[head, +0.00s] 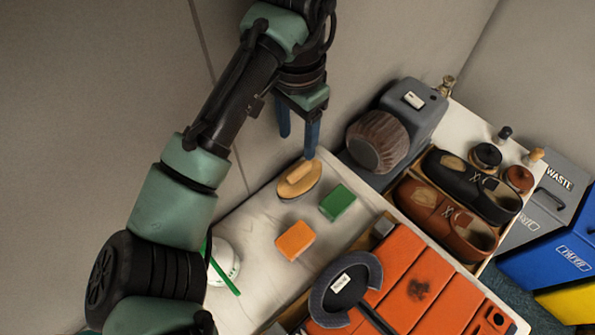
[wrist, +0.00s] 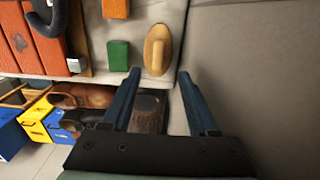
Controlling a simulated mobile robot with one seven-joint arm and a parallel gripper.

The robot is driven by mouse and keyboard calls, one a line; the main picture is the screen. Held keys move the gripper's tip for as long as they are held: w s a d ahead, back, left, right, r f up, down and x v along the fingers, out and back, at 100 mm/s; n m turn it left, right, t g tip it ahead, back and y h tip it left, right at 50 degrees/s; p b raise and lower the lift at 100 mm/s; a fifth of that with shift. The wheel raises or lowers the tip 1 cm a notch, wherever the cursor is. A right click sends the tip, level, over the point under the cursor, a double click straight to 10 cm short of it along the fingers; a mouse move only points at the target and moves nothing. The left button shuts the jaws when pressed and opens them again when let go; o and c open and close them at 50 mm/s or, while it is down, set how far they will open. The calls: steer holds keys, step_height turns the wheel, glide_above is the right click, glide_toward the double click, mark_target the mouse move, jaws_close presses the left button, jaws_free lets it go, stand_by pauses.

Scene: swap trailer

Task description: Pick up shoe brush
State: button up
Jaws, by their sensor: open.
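The shoe brush appears to be the oval light-wood piece with a raised grip (head: 299,180), lying on the pale worktop; no bristles show. In the wrist view it (wrist: 156,50) lies beyond and between the fingertips. My gripper (head: 298,142) is open and empty, its blue fingers pointing down just behind and above the brush in the head view. The fingers also show in the wrist view (wrist: 159,73), spread apart and not touching the brush.
A green block (head: 337,202) and an orange block (head: 295,241) lie near the brush. A grey machine with a brown bristled drum (head: 378,141) stands to the right. Shoes (head: 447,221) and an orange case (head: 400,275) are further right. The wall (wrist: 252,80) is close behind.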

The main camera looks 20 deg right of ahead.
mark_target(300, 169)
steer(key=f, duration=1)
steer(key=shift+s+d, duration=0.15)
steer(key=shift+d, duration=0.1)
steer(key=shift+r, duration=0.1)
jaws_close()
